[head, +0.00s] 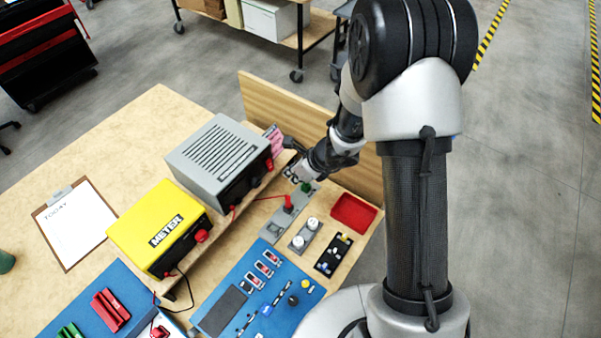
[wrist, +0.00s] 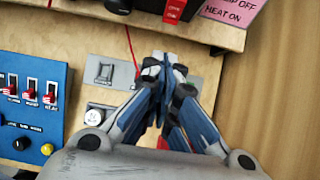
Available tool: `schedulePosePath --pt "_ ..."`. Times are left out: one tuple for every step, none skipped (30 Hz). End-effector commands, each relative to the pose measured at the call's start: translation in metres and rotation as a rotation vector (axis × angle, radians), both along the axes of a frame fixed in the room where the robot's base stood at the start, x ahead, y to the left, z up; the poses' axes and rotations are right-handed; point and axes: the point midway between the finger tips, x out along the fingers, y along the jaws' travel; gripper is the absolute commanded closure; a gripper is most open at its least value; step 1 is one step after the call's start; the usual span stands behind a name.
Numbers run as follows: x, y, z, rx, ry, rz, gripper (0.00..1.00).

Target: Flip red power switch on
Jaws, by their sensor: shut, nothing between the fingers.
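A red switch (head: 268,164) with small white lettering is on the front of the grey vented box (head: 222,155). It also shows at the top of the wrist view (wrist: 175,10), where the lettering is too small to read for sure. I cannot tell which way it is set. My gripper (wrist: 165,62) is shut and empty, its fingertips over the grey plate below the switch and apart from it in the picture. In the head view my gripper (head: 300,174) is just right of the box. A red part behind the fingers in the wrist view is partly hidden.
A pink note (wrist: 232,12) is right of the switch. A red wire runs from the box to a red piece (head: 288,204) on a grey plate. A blue panel (head: 258,290) with small switches, a yellow meter (head: 160,228) and a red tray (head: 353,213) are nearby. A wooden board (head: 330,150) stands behind.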

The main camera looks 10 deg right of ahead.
Motion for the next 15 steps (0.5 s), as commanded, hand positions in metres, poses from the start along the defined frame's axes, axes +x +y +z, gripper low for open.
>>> schedulePosePath --pt "0.004 0.004 -0.013 0.0 0.002 0.002 1.0" --pt "0.006 0.006 -0.017 0.0 0.003 0.0 1.0" --pt "0.011 0.012 -0.016 -0.001 -0.001 0.003 1.0" --pt "0.015 0.016 -0.016 -0.001 -0.001 0.005 1.0" --pt "0.018 0.018 -0.016 -0.001 -0.001 0.003 1.0" --pt "0.021 0.022 -0.017 -0.001 -0.001 0.003 1.0" --pt "0.024 0.024 -0.018 0.0 -0.002 0.003 1.0" --pt "0.026 0.026 -0.018 0.0 -0.002 0.003 1.0" --pt "0.028 0.029 -0.019 0.0 0.0 0.001 1.0" --pt "0.029 0.03 -0.02 0.0 0.0 0.001 1.0" --pt "0.031 0.031 -0.02 0.0 0.0 0.001 1.0" --pt "0.032 0.032 -0.02 -0.001 -0.001 0.002 1.0" --pt "0.033 0.033 -0.02 0.0 0.0 0.001 1.0" --pt "0.033 0.033 -0.021 -0.001 -0.001 0.0 1.0" --pt "0.033 0.033 -0.021 -0.001 -0.001 0.0 1.0"
